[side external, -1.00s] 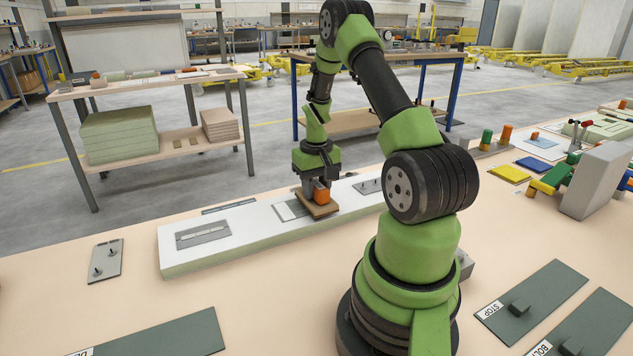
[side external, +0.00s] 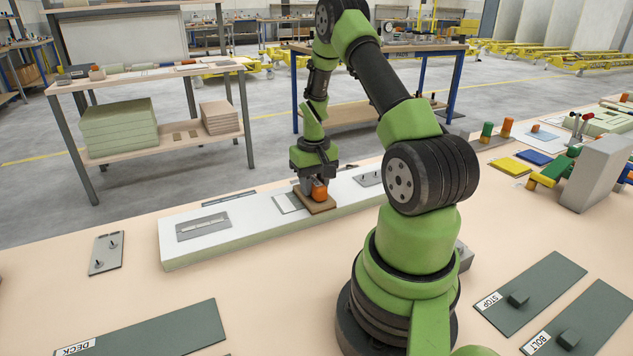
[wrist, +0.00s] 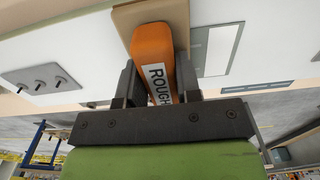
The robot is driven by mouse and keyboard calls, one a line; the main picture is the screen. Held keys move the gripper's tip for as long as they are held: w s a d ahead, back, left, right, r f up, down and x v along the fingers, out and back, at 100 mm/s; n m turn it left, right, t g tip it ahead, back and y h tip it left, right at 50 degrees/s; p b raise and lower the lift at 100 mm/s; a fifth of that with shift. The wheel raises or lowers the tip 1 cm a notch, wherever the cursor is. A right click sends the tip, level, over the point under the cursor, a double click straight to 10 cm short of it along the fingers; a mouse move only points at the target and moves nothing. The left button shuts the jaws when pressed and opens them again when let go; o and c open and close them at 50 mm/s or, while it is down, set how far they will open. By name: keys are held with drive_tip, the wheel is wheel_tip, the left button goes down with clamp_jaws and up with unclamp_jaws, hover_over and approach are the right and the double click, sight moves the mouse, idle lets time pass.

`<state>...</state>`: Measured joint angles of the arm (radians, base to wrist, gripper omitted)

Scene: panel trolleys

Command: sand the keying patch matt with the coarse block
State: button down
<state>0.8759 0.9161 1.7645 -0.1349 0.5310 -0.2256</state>
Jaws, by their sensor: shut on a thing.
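My gripper (side external: 313,181) is shut on the coarse block (side external: 319,191), which has an orange grip and a brown base. In the wrist view the orange grip (wrist: 155,60) reads ROUGH and sits between the two fingers. The block's base is down on the white panel (side external: 250,222), level as far as I can tell. The keying patch (side external: 287,202), a grey-framed rectangle, shows just left of the block. It also shows in the wrist view (wrist: 234,48) beside the block's base. The block hides part of that area, so I cannot tell how matt the surface is.
A grey plate with a slot (side external: 203,226) lies at the panel's left end, and a plate with pins (side external: 370,178) at its right. A pegged plate (side external: 106,252) lies on the bench. Green DECK, STOP (side external: 530,293) and BOLT boards lie in front.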

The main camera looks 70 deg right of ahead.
drive_tip(key=shift+w+a+r, duration=0.2)
drive_tip(key=shift+w+a, duration=2.15)
drive_tip(key=shift+w+d, duration=0.1)
drive_tip(key=shift+w+d+f, duration=0.15)
drive_tip(key=shift+w+d, duration=1)
drive_tip(key=shift+d, duration=0.05)
drive_tip(key=shift+s+d+f, duration=0.15)
drive_tip(key=shift+s+d, duration=1.1)
drive_tip(key=shift+s, duration=0.05)
drive_tip(key=shift+s+d+f, duration=0.1)
drive_tip(key=shift+s+d, duration=1.15)
drive_tip(key=shift+s, duration=0.05)
drive_tip(key=shift+s, duration=0.1)
